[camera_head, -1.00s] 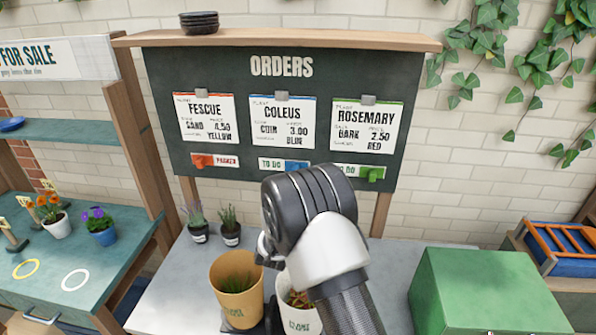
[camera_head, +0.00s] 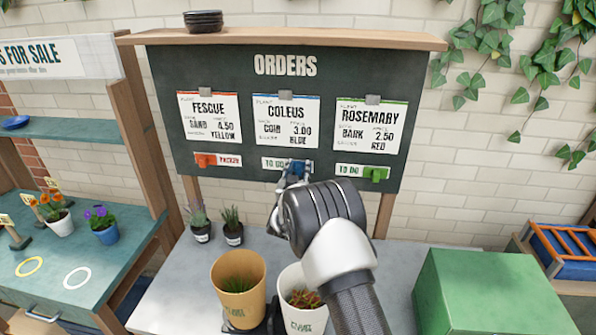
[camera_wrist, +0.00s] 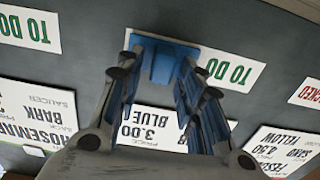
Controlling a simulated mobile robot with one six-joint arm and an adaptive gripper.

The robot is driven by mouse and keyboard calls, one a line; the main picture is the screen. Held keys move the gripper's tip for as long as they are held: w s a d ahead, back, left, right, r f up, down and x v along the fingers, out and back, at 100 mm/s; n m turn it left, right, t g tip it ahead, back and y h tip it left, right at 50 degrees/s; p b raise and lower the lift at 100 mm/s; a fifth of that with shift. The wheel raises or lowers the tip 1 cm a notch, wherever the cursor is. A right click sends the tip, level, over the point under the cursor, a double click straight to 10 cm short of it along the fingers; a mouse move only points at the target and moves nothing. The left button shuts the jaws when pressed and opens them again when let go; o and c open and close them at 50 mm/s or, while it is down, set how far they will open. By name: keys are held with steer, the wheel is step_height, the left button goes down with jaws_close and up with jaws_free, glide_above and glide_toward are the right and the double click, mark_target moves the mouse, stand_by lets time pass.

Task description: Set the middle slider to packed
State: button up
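The middle slider (camera_head: 298,167) is blue and sits at the right end of its track under the Coleus card, with "TO DO" (camera_head: 273,163) showing to its left. In the wrist view, which is upside down, the blue slider (camera_wrist: 163,60) has a raised knob in the middle. My gripper (camera_wrist: 160,72) is open, with one finger to each side of the knob and a gap still visible on both sides. In the head view my gripper (camera_head: 291,177) is just in front of the slider and partly hides it.
The red slider (camera_head: 205,160) is at the left and shows "PACKED". The green slider (camera_head: 375,173) is at the right and shows "TO DO". Order cards hang above on the dark board (camera_head: 400,75). A yellow pot (camera_head: 238,290) and a white pot (camera_head: 302,312) stand below my arm.

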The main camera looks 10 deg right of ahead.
jaws_close()
stand_by(0.5)
steer(key=shift+w+a, duration=0.1)
steer(key=shift+a, duration=0.3)
steer(key=a, duration=0.2)
steer(key=w+a+b, duration=0.1)
steer(key=a, duration=0.2)
steer(key=w+a+b, duration=0.1)
steer(key=a, duration=0.1)
steer(key=shift+w+a+f, duration=0.1)
steer(key=shift+w+a, duration=0.15)
steer(key=shift+a, duration=0.05)
steer(key=shift+r, duration=0.2)
steer(key=shift+o, duration=0.7)
jaws_free()
steer(key=shift+a, duration=0.15)
steer(key=shift+o, duration=0.3)
